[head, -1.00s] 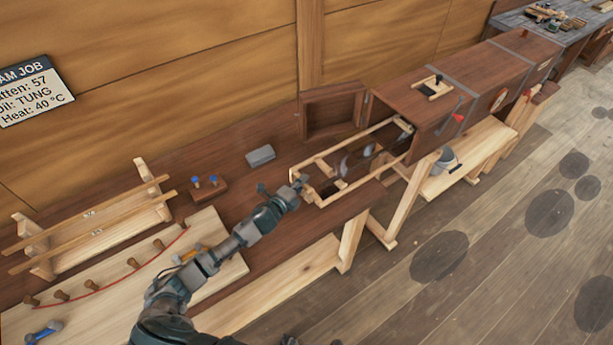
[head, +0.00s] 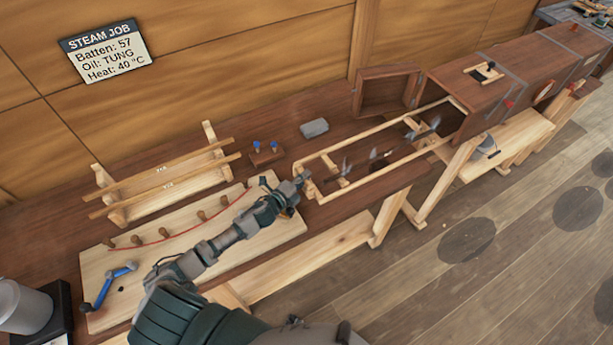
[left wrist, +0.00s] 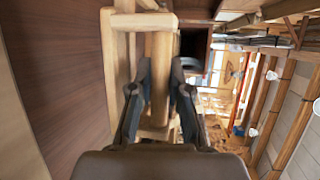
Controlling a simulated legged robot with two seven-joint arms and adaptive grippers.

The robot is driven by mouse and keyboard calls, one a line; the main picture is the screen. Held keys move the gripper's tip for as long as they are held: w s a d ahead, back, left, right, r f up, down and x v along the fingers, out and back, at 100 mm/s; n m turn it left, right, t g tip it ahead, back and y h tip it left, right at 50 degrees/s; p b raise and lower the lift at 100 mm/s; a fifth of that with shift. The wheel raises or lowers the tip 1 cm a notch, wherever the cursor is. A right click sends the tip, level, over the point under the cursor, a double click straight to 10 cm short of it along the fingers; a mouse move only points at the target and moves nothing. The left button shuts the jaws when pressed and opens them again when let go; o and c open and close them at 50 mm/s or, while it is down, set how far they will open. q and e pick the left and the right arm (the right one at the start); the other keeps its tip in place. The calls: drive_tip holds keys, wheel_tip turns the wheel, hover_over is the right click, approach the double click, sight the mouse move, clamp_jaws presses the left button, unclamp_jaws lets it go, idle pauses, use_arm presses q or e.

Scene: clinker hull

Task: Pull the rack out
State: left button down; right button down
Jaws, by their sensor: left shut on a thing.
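The rack (head: 328,156) is a long pale wooden frame lying on the dark bench. Its far end is inside the open mouth of the dark steam box (head: 470,95); most of its length lies outside. My left gripper (head: 303,180) is at the rack's near end bar. In the left wrist view my left gripper (left wrist: 158,105) has a finger on each side of a pale wooden bar of the rack (left wrist: 160,70) and is shut on it. The box's door (head: 385,90) stands open to the left of the mouth. My right gripper does not show.
The floor at right is open.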

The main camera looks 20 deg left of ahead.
use_arm(q)
drive_tip(key=shift+s+a+f, duration=0.1)
drive_tip(key=shift+s+a, duration=0.05)
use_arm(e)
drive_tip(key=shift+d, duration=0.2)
use_arm(q)
drive_tip(key=c, duration=1.4)
unclamp_jaws()
drive_tip(key=shift+a, duration=0.1)
drive_tip(key=shift+o, duration=0.2)
drive_tip(key=shift+a, duration=0.15)
drive_tip(key=v, duration=1)
drive_tip(key=shift+s+a+f, duration=0.1)
drive_tip(key=shift+s+f, duration=0.1)
drive_tip(key=shift+s, duration=0.05)
drive_tip(key=shift+s+a+r, duration=0.15)
drive_tip(key=shift+s+a, duration=0.1)
drive_tip(key=shift+s, duration=0.35)
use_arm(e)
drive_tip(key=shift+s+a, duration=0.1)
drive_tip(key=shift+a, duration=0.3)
